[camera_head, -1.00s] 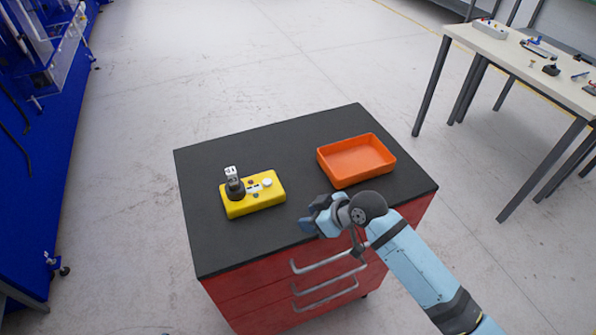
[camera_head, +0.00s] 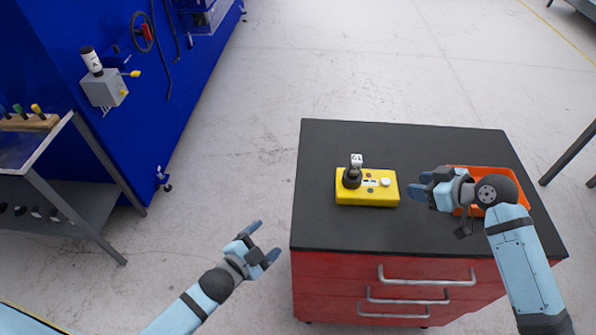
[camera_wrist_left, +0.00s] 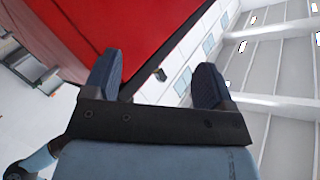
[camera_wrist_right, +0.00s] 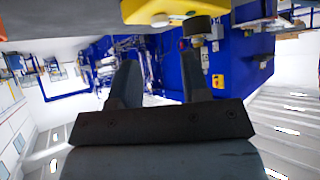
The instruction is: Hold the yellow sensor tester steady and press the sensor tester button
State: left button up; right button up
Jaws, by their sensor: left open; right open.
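The yellow sensor tester (camera_head: 368,195) lies on the black top of the red cabinet, with a dark round base and a small white-topped part (camera_head: 355,163) at its left and a white round button (camera_head: 386,182) at its right. It also shows at the top of the right wrist view (camera_wrist_right: 160,10). My right gripper (camera_head: 423,188) is open and empty, just right of the tester and apart from it. My left gripper (camera_head: 266,242) is open and empty, left of the cabinet's front edge, away from the tester. The left wrist view shows its spread fingers (camera_wrist_left: 158,85).
An orange tray (camera_head: 484,178) sits on the right of the cabinet top (camera_head: 330,225), partly hidden by my right arm. The cabinet's red front has drawer handles (camera_head: 425,281).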

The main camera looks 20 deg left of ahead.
aim_at(349, 173)
pick_arm(q)
jog(key=w+d+r+n+g+h, duration=0.1)
jog(key=w+r+n+g+h, duration=0.2)
jog(key=n, duration=0.8)
jog(key=w+d+r+n+g+h, duration=0.1)
jog(key=w+r+n+g+h, duration=0.2)
jog(key=w+n+h, duration=0.2)
jog(key=w+d+r+n+g+h, duration=0.1)
jog(key=w+n+g+h, duration=0.3)
jog(key=n, duration=1.3)
jog(key=shift+w+r+h, duration=0.15)
jog(key=shift+w+r, duration=0.15)
jog(key=shift+w, duration=0.4)
jog(key=shift+w+r+h, duration=0.2)
jog(key=shift+w+r, duration=0.1)
jog(key=shift+w, duration=0.45)
jog(key=shift+w+r+h, duration=0.15)
jog(key=shift+w+r, duration=0.15)
jog(key=shift+w, duration=0.4)
jog(key=shift+d+m, duration=0.15)
jog(key=shift+m, duration=0.15)
jog(key=x, duration=1.3)
jog(key=shift+s+d+f, duration=0.1)
jog(key=shift+d+f, duration=0.05)
jog(key=shift+d, duration=0.1)
jog(key=c, duration=1.2)
jog(key=shift+c, duration=0.5)
pick_arm(e)
grip_shut()
